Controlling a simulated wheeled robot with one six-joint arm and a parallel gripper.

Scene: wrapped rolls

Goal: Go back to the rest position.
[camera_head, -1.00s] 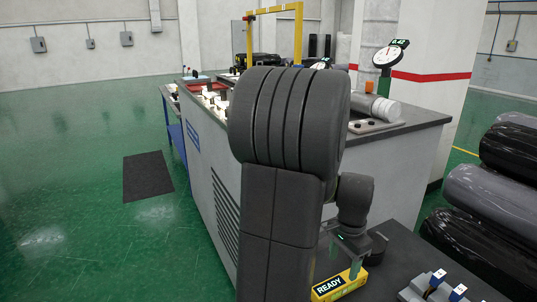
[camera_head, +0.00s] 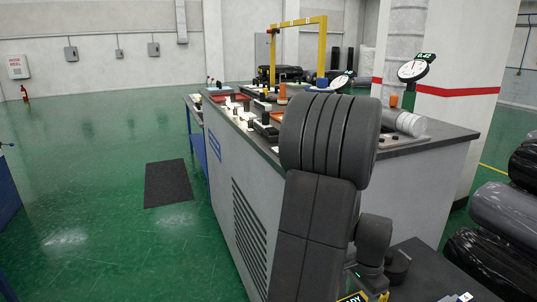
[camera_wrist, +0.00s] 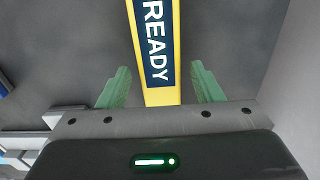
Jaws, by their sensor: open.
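My gripper (camera_wrist: 160,75) is open, with its two green fingers spread in the wrist view. Between the fingers lies a yellow bar with a dark "READY" label (camera_wrist: 157,45), over a dark grey surface (camera_wrist: 235,40). I cannot tell whether the fingers touch the bar; gaps show on both sides. In the head view my arm is folded upright in front of the counter, and its wrist hangs low at the right. Only a corner of the "READY" label (camera_head: 353,297) shows at the bottom edge there. The fingers are hidden in that view.
A long grey counter (camera_head: 235,185) with a dark top stands just behind my arm, carrying small items and a dial scale (camera_head: 415,68). Wrapped rolls (camera_head: 505,210) are stacked at the right. A dark mat (camera_head: 167,183) lies on the open green floor at the left.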

